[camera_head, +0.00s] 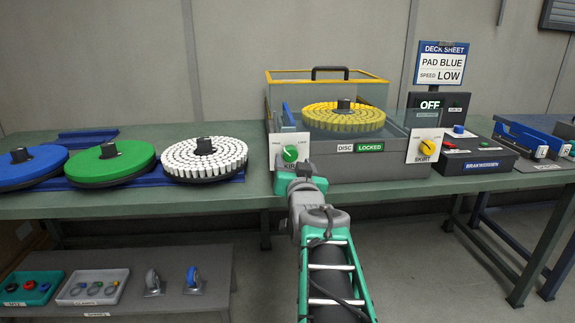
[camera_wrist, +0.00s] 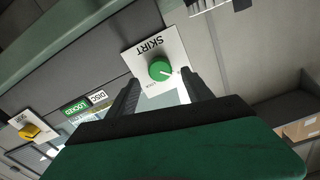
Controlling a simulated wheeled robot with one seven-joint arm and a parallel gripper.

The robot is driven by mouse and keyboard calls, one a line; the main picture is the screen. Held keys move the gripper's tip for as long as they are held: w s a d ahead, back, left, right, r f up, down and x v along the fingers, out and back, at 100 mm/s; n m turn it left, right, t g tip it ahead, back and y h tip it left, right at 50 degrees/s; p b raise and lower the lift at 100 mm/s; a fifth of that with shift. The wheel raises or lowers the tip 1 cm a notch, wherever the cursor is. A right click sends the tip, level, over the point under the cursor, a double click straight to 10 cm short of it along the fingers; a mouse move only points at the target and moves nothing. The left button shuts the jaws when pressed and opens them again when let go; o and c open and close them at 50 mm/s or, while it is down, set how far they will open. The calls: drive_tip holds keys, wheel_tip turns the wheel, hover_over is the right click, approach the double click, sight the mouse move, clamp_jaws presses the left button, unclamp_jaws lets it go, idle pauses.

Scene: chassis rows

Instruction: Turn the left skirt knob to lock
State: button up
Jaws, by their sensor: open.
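The left skirt knob (camera_head: 290,154) is round and green, on a white plate at the left front of the grey deck unit. In the wrist view the green knob (camera_wrist: 160,69) sits on its plate marked SKIRT, with a pale pointer mark. My gripper (camera_head: 299,179) is right in front of it and hides the lower part of the plate. In the wrist view my gripper (camera_wrist: 160,78) is open, one finger on each side of the knob, with gaps showing; contact cannot be told. The right skirt knob (camera_head: 427,148) is yellow, on its own white plate.
The deck holds a yellow brush disc (camera_head: 344,117) with a sign reading DISC LOCKED (camera_head: 360,147). Green (camera_head: 110,165), blue (camera_head: 28,170) and white (camera_head: 203,160) discs lie on the bench left. A deck sheet sign (camera_head: 441,64) and control boxes stand right.

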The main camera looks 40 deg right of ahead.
sight(291, 156)
drive_tip(key=x, duration=0.4)
drive_tip(key=shift+w, duration=0.25)
drive_tip(key=shift+c, duration=0.6)
clamp_jaws()
